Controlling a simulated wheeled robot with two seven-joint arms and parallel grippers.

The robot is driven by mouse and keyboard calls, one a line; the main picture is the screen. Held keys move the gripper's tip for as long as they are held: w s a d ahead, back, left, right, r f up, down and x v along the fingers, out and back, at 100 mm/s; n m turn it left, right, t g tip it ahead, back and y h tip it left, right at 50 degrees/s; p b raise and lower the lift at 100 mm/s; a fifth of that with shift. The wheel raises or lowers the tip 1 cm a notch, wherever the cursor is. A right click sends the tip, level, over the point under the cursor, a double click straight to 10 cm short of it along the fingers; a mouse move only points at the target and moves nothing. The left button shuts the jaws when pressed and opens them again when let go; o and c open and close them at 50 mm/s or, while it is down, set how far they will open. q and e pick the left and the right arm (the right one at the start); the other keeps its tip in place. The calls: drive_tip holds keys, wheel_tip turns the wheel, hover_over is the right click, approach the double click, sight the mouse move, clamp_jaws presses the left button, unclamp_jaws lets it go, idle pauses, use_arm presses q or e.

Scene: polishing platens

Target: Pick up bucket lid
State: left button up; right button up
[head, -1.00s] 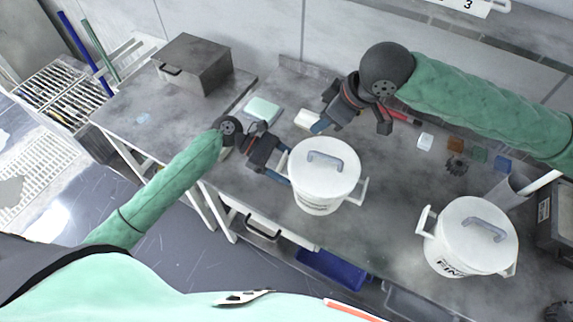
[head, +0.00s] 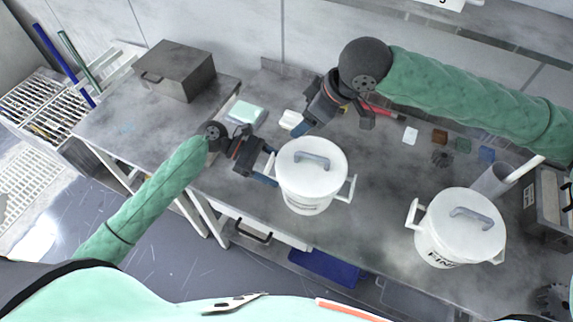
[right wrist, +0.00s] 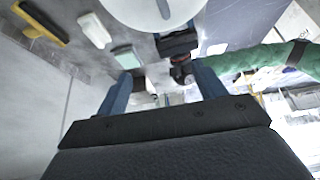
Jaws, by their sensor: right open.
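A white bucket (head: 308,203) stands near the table's front edge with its white lid (head: 293,172) on, a grey handle (head: 312,158) across the top. The lid's edge and handle also show at the top of the right wrist view (right wrist: 140,14). My right gripper (head: 335,122) is open and empty, behind and above this lid; its two blue fingers (right wrist: 162,88) are spread in the right wrist view. My left gripper (head: 266,165) is at the bucket's left side, where the side handle is hidden; I cannot tell whether it grips it.
A second lidded white bucket (head: 440,248) stands to the right. Behind lie a pale green block (head: 245,112), a white block (head: 291,119), a red tool (head: 385,112) and small coloured blocks (head: 440,136). A grey metal box (head: 185,75) sits at the back left.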

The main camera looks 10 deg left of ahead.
drive_tip(key=o, duration=0.6)
drive_tip(key=shift+n, duration=0.6)
drive_tip(key=a, duration=0.1)
drive_tip(key=s+a+r, duration=0.1)
drive_tip(key=a, duration=0.1)
drive_tip(key=s+a+r, duration=0.1)
drive_tip(key=shift+s+a+r, duration=0.1)
drive_tip(key=shift+s+a, duration=0.1)
drive_tip(key=shift+a, duration=0.1)
drive_tip(key=m+h, duration=0.6)
drive_tip(key=m, duration=1.2)
approach(313, 156)
drive_tip(key=shift+w+d+f, duration=0.1)
drive_tip(key=shift+w+f, duration=0.15)
drive_tip(key=shift+f, duration=1.45)
drive_tip(key=shift+w+d+f, duration=0.1)
drive_tip(key=shift+w+f, duration=0.15)
drive_tip(key=shift+f, duration=1.45)
drive_tip(key=shift+w+f, duration=0.3)
drive_tip(key=shift+f, duration=1.45)
